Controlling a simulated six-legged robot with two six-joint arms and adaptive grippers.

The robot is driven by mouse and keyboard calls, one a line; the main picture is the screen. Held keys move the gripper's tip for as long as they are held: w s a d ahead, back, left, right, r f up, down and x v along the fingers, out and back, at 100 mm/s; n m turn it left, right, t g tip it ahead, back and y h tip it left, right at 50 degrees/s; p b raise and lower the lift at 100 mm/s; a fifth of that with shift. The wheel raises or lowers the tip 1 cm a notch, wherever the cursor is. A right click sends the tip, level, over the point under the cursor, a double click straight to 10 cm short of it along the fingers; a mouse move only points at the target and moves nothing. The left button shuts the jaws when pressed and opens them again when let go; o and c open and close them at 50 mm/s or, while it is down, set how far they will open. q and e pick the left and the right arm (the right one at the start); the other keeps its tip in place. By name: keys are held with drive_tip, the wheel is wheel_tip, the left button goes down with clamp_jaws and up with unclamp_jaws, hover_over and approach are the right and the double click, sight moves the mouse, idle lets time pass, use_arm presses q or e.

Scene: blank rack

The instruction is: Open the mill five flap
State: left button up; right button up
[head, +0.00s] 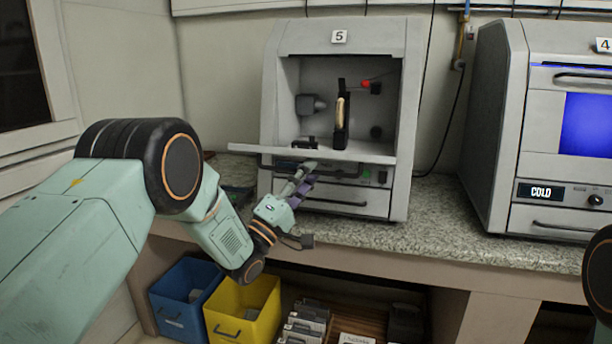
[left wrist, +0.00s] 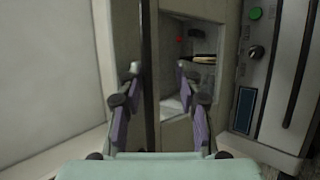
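Mill five (head: 383,60) is the grey cabinet with the "5" label, standing on the counter. Its flap (head: 245,149) is folded down about level and juts out in front, so the chamber stands open. My left gripper (head: 303,177) is at the flap's front, just under its edge. In the left wrist view, the two fingers (left wrist: 160,88) are apart. The flap's edge and a dark bar (left wrist: 151,75) run between them. I cannot tell whether a finger touches the flap. My right gripper is not in view.
Inside the chamber a dark holder bears a tan piece (head: 341,115). Machine four (head: 497,110) with a "COLD" display stands to the right. Blue (head: 180,310) and yellow (head: 245,312) bins sit below the counter. Counter between the machines (head: 437,215) is clear.

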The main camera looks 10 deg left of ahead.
use_arm(q)
drive_tip(key=shift+s+r, duration=0.25)
drive_tip(key=v, duration=1.2)
drive_tip(key=shift+f, duration=0.15)
